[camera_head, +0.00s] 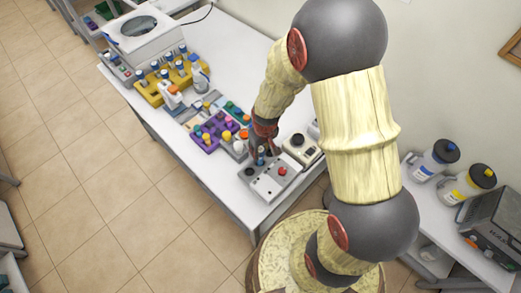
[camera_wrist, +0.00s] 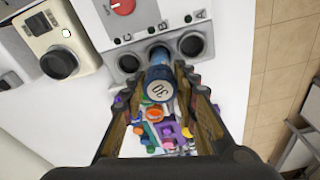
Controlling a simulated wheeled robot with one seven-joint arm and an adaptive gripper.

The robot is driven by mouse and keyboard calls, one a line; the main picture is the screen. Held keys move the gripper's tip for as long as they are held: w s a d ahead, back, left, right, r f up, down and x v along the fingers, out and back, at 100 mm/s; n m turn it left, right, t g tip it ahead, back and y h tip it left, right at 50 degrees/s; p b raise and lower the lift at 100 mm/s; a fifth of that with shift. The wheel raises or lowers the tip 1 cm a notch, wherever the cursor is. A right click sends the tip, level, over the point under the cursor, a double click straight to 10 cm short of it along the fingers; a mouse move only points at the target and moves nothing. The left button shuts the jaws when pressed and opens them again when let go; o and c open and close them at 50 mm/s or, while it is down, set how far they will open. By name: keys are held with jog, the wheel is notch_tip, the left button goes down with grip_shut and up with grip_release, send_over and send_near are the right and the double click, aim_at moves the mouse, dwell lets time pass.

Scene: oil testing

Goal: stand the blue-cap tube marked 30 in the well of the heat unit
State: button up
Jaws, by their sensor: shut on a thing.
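The blue-cap tube marked 30 (camera_wrist: 158,86) is between the fingers of my gripper (camera_wrist: 163,80) in the wrist view, its numbered cap facing the camera. In the head view its blue top (camera_head: 261,151) shows just below my gripper (camera_head: 262,146). The heat unit (camera_head: 266,187) is a pale grey box with a red knob; its panel (camera_wrist: 144,20) also shows in the wrist view. The tube's far end lines up with the middle of its row of wells, between two open dark wells. I cannot tell how deep the end sits, as the cap and body hide it.
A cream device with a dark round dial (camera_wrist: 58,62) stands beside the heat unit. A purple rack (camera_head: 207,136) with coloured caps and a yellow rack (camera_head: 160,91) stand farther along the white table. The table's front edge runs close by the heat unit.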

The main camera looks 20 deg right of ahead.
jog(key=o, duration=1.2)
jog(key=shift+o, duration=0.2)
jog(key=shift+r, duration=0.1)
notch_tip(320, 180, up, 12)
jog(key=s, duration=0.1)
jog(key=shift+s+d, duration=0.15)
jog(key=shift+s, duration=0.1)
jog(key=s+r+m+t+b, duration=0.2)
jog(key=s+r+t+b, duration=0.2)
jog(key=s+b, duration=1)
notch_tip(320, 180, up, 3)
jog(key=shift+s+d+r+b, duration=0.2)
jog(key=shift+s+b, duration=0.2)
jog(key=shift+b, duration=0.3)
